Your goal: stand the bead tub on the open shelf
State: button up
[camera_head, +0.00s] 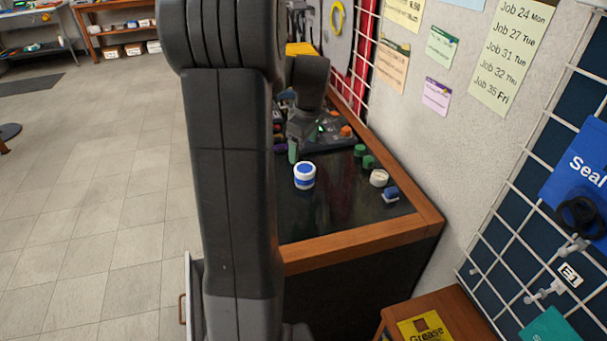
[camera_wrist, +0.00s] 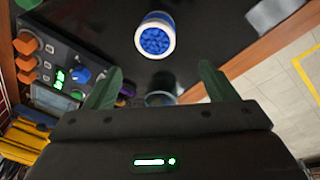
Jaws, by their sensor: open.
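The bead tub (camera_head: 304,176), white with a blue band, stands upright on the dark bench top. In the wrist view the tub (camera_wrist: 155,37) shows its open mouth full of blue beads, just beyond the fingertips. My gripper (camera_wrist: 163,70) is open with two green fingers spread and nothing held. In the head view my gripper (camera_head: 294,153) is just behind the tub, partly hidden by my arm. A wooden shelf unit (camera_head: 115,31) with several boxes stands far off at the upper left; I cannot tell if it is the open shelf.
A control box (camera_wrist: 58,65) with orange knobs is behind. A wooden rim (camera_head: 350,238) edges the bench. A dark cup (camera_wrist: 160,99) shows between my fingers.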

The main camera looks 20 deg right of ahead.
aim_at(305, 169)
jog(key=f+m, duration=0.2)
jog(key=m, duration=0.1)
jog(key=f+m+t, duration=0.1)
jog(key=f+m, duration=0.1)
jog(key=f, duration=0.1)
jog(key=w+d+f+m+t, duration=0.1)
jog(key=f+m, duration=0.1)
jog(key=m, duration=0.1)
jog(key=shift+d+f+m+p, duration=0.1)
jog(key=shift+f+m+p, duration=0.2)
jog(key=shift+p, duration=0.05)
jog(key=shift+h, duration=0.3)
jog(key=shift+p+x, duration=0.55)
jog(key=shift+x, duration=2)
jog(key=shift+s+a, duration=0.1)
jog(key=shift+a, duration=0.15)
jog(key=c, duration=1.2)
